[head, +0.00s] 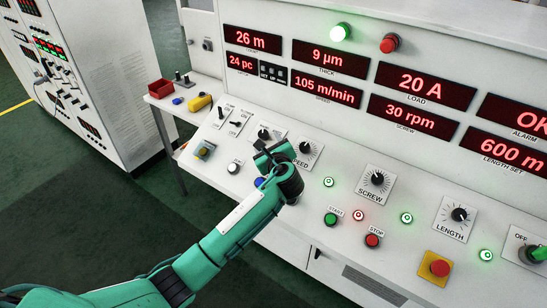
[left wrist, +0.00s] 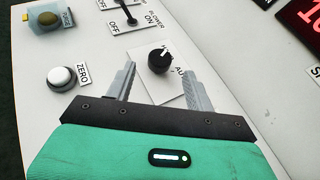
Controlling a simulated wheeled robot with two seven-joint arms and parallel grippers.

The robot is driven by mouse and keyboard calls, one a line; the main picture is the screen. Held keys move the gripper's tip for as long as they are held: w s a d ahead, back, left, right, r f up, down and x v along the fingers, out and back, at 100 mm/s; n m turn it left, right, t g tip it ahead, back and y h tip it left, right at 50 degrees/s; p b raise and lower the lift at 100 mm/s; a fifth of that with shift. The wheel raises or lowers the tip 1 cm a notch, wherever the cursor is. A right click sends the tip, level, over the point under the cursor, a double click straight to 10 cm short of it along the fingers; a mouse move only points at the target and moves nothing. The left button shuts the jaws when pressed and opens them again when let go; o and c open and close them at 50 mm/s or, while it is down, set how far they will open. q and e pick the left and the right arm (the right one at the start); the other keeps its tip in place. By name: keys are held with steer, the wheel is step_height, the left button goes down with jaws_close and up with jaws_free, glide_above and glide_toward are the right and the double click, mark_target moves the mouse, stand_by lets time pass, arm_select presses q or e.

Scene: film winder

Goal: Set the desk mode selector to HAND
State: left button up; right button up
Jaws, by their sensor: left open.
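The mode selector is a round black knob (left wrist: 159,61) on a white plate, seen in the left wrist view. My left gripper (head: 270,152) is open over the desk, close to the knob. In the left wrist view its two fingers (left wrist: 159,76) stand apart to the left and right of the knob, holding nothing. My right gripper is not in view.
The SPEED dial (head: 305,148) is close at the gripper's right. The START (head: 330,219) and STOP (head: 373,240) buttons and the SCREW dial (head: 377,179) are further right. Displays rise behind.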

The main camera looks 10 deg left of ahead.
arm_select(q)
steer(key=b+v, duration=0.1)
steer(key=v, duration=0.6)
steer(key=shift+b, duration=0.3)
steer(key=shift+f, duration=0.1)
